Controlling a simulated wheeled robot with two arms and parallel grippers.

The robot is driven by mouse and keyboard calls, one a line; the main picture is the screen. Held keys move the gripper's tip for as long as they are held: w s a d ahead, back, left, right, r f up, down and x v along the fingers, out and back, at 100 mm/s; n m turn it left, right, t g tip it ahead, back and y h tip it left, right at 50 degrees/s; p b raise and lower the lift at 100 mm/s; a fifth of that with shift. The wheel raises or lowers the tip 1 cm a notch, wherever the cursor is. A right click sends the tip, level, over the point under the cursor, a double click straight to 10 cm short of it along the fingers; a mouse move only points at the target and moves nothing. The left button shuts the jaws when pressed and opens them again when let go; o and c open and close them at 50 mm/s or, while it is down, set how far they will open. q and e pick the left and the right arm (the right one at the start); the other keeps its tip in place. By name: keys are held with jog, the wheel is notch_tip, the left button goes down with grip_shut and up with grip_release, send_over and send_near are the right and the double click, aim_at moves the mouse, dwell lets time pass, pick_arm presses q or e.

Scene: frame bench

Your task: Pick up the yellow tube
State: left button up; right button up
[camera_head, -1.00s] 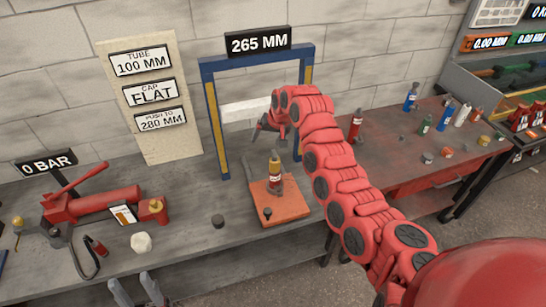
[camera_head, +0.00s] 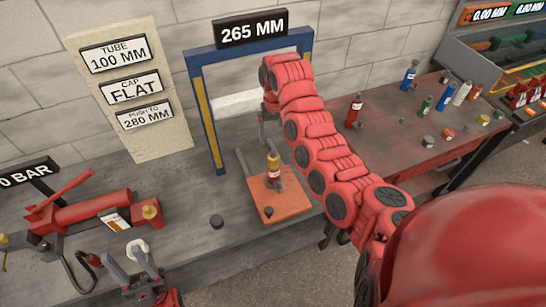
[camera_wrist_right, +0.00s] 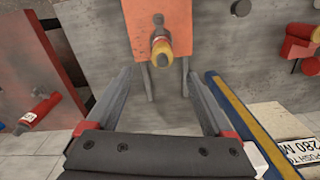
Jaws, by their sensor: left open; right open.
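The yellow tube (camera_head: 273,164), with a yellow upper part and red lower part, stands upright on an orange plate (camera_head: 290,204) on the bench. In the right wrist view the tube (camera_wrist_right: 161,46) is ahead, in line with the gap between my right fingers. My right gripper (camera_wrist_right: 161,75) is open and empty, apart from the tube. In the head view it is partly hidden by my red arm, near the blue frame behind the tube. My left gripper (camera_head: 137,254) is open at the bottom left, well away from the tube.
A blue and yellow frame (camera_head: 209,110) marked 265 MM stands behind the plate. A red press (camera_head: 95,211) is at left. A white lump (camera_head: 138,247) lies by my left gripper. Bottles stand on the red bench at right.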

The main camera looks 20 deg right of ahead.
aim_at(273, 152)
notch_tip(273, 152, down, 5)
jog(key=shift+a+f+b, duration=0.1)
jog(key=shift+b, duration=0.5)
jog(key=shift+f, duration=0.5)
jog(key=shift+w+f, duration=0.15)
jog(key=shift+f, duration=0.25)
jog(key=f, duration=0.1)
jog(key=f+p, duration=0.1)
jog(key=f, duration=0.1)
jog(key=shift+w+a+f+p, duration=0.1)
jog(key=shift+w+p, duration=0.1)
jog(key=shift+p, duration=0.1)
jog(key=shift+f, duration=0.7)
jog(key=shift+c, duration=0.2)
grip_shut()
